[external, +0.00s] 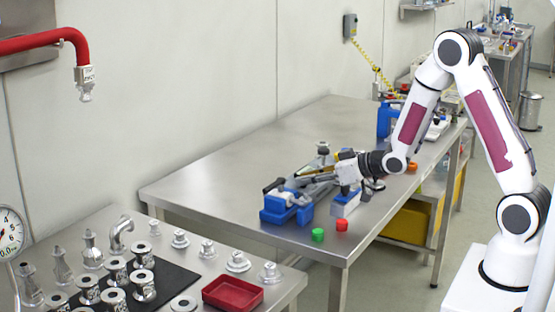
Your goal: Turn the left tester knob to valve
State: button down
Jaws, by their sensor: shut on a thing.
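The tester, a blue and white device (278,212), stands near the front edge of the steel table. A dark handle or knob (273,186) shows at its left end. My gripper (318,178) reaches in from the right, low over the tester, with its fingers pointing left. It is shut on a small part of the tester. The fingers and the clutter around them hide that part, so I cannot tell which knob it is or where its pointer stands.
A green cap (318,234) and a red cap (342,225) stand at the table's front edge. An orange cap (412,166) and a blue container (386,118) are farther back. A red tray (232,292) lies on the nearer bench.

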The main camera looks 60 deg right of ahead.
dwell(0.4)
jog(key=c, duration=1.8)
grip_release()
jog(key=shift+v, duration=3.8)
